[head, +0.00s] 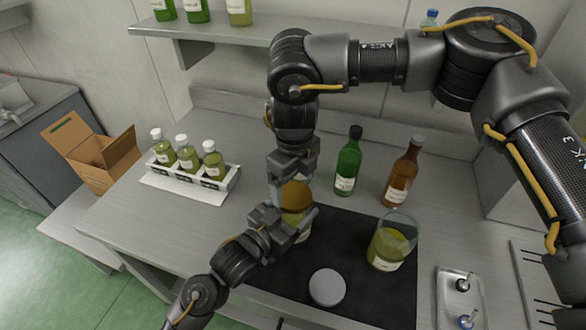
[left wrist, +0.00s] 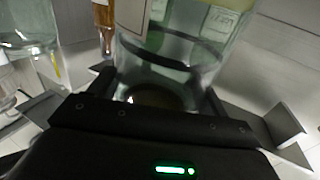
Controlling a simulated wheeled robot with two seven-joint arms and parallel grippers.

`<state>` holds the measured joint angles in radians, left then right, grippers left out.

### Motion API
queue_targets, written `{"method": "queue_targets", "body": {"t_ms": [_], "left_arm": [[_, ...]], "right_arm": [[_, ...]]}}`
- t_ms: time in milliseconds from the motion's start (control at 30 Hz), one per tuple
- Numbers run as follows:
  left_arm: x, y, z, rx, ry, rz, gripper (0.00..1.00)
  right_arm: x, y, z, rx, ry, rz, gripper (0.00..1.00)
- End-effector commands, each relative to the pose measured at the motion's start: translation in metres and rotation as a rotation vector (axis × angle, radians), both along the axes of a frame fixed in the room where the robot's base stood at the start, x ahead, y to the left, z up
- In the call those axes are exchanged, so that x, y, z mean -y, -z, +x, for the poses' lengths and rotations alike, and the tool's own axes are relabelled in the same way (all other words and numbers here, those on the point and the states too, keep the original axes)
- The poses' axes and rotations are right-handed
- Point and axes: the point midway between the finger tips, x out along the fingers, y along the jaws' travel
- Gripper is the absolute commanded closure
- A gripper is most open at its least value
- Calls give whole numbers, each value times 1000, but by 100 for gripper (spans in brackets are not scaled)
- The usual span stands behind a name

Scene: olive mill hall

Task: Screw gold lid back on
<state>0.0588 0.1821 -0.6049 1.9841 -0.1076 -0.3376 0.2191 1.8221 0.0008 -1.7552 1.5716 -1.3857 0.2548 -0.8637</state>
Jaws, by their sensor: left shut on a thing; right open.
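The gold lid (head: 296,194) sits at the top of a glass jar (head: 304,230) on the dark mat (head: 345,238); I cannot tell whether it is seated tight. My left gripper (head: 290,230) is shut on this jar from the near left and hides much of it. In the left wrist view the clear jar (left wrist: 165,65) with its label stands between the fingers (left wrist: 158,95). My right gripper (head: 293,172) is open, pointing down right at the gold lid from above; its fingers are partly hidden.
On the mat are a round grey lid (head: 327,287) and a jar of yellow-green liquid (head: 388,247). Behind stand a green bottle (head: 347,165) and a brown bottle (head: 401,178). A white rack (head: 190,188) of bottles is left, a small metal tray (head: 462,300) right. The bench's left front is clear.

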Motion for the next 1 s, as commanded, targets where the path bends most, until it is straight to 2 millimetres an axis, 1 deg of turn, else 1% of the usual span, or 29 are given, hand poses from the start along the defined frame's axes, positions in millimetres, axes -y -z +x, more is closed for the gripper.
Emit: {"method": "queue_targets", "body": {"t_ms": [33,100,233,367,600,900,1000], "left_arm": [[0,-1,0,2,-1,-1,87],[0,-1,0,2,-1,-1,87],[0,-1,0,2,-1,-1,87],[0,-1,0,2,-1,-1,87],[0,-1,0,2,-1,-1,87],[0,-1,0,2,-1,-1,87],[0,-1,0,2,-1,-1,87]], "right_arm": [[0,7,0,-1,0,0,14],[0,14,0,-1,0,0,14],[0,24,0,0,0,0,14],[0,27,0,0,0,0,14],[0,28,0,1,0,1,14],[0,27,0,1,0,0,52],[0,27,0,1,13,0,52]]}}
